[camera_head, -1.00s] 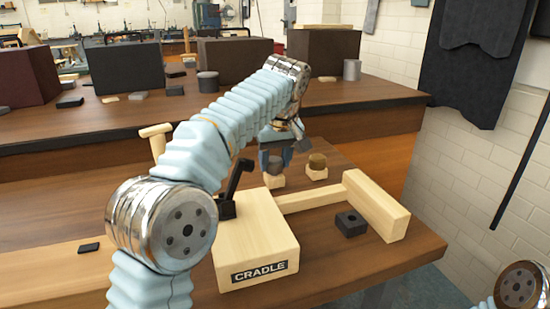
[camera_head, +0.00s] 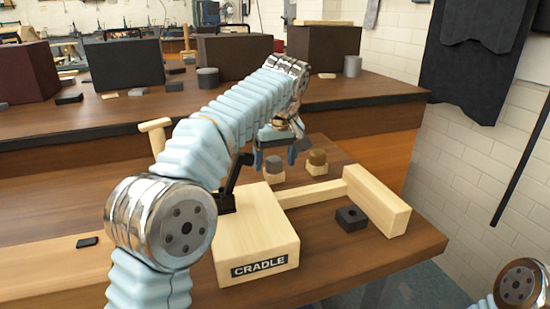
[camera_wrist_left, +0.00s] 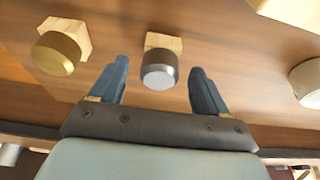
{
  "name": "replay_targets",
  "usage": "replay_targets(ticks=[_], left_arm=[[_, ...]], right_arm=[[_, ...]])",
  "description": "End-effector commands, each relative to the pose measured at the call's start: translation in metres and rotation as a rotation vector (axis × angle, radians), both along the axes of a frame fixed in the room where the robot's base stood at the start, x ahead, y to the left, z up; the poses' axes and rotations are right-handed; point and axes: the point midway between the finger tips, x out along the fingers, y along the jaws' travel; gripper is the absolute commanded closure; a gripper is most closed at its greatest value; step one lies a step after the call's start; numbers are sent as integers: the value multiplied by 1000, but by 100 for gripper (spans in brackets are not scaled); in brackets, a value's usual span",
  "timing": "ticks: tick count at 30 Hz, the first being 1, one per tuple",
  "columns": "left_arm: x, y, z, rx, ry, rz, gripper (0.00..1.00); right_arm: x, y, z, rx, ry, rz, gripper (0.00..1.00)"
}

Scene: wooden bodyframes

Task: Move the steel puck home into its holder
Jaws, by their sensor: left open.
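The steel puck (camera_head: 274,162) is a grey cylinder on a small pale wooden block (camera_head: 275,176), at the middle of the table in the head view. In the left wrist view the puck (camera_wrist_left: 158,76) stands between the fingertips, with its block (camera_wrist_left: 164,41) partly hidden behind it. My left gripper (camera_head: 275,164) is open, with one blue finger on each side of the puck. A gap shows between the puck and each finger in the left wrist view. My right gripper is not in view.
A brass puck (camera_head: 317,158) on a similar block (camera_head: 316,171) stands close to the right. Nearer are a wooden block marked CRADLE (camera_head: 258,245), a black lever (camera_head: 236,178), a wooden T-shaped bar (camera_head: 378,205) and a dark square block (camera_head: 351,218). A raised shelf lies behind.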

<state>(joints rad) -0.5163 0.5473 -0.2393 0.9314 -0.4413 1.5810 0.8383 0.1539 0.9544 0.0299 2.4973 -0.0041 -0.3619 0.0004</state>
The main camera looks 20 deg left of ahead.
Motion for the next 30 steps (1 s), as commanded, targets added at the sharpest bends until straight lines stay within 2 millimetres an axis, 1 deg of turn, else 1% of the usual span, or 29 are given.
replay_targets(ticks=[6,9,12,17,30], left_arm=[[-8,-6,39,-2,-5,0,24],[-12,-9,54,-1,-4,-1,24],[-15,-11,64,-1,-4,-1,24],[-18,-12,71,0,-3,-1,24],[-18,-12,70,0,-3,-1,24]], right_arm=[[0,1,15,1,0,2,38],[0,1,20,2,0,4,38],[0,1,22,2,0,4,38],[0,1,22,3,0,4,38],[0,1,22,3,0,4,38]])
